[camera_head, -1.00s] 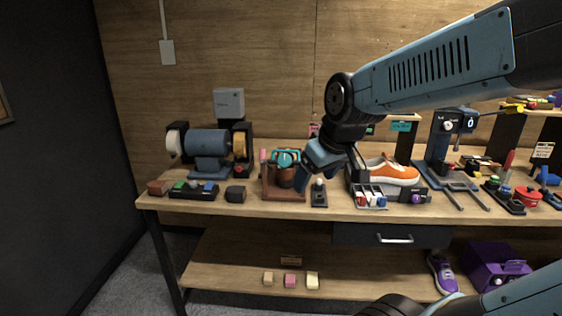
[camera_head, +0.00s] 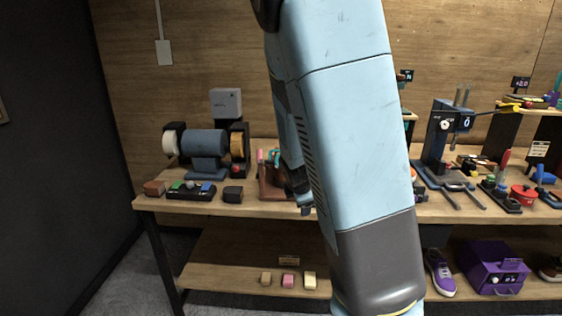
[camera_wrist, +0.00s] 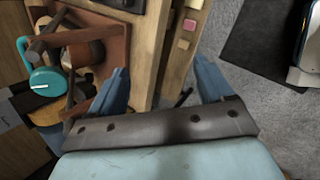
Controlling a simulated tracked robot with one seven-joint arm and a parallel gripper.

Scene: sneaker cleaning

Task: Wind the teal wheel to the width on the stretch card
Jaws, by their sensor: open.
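The teal wheel (camera_wrist: 45,81) with a white mark shows at the left of the wrist view, on a reddish-brown wooden frame (camera_wrist: 105,52). In the head view only a sliver of teal (camera_head: 275,156) shows beside my arm. My gripper (camera_wrist: 163,88) is open and empty, its blue fingers wide apart. It is to the right of the wheel in the wrist view and does not touch it. In the head view, my arm hides most of the gripper and the frame. I cannot pick out the stretch card with certainty.
The bench's front edge (camera_wrist: 168,50) passes between my fingers in the wrist view, with floor to the right. A bench grinder (camera_head: 205,142) and a black tray (camera_head: 192,191) stand left of the frame. A press (camera_head: 440,140) stands at the right. My arm covers the bench's middle.

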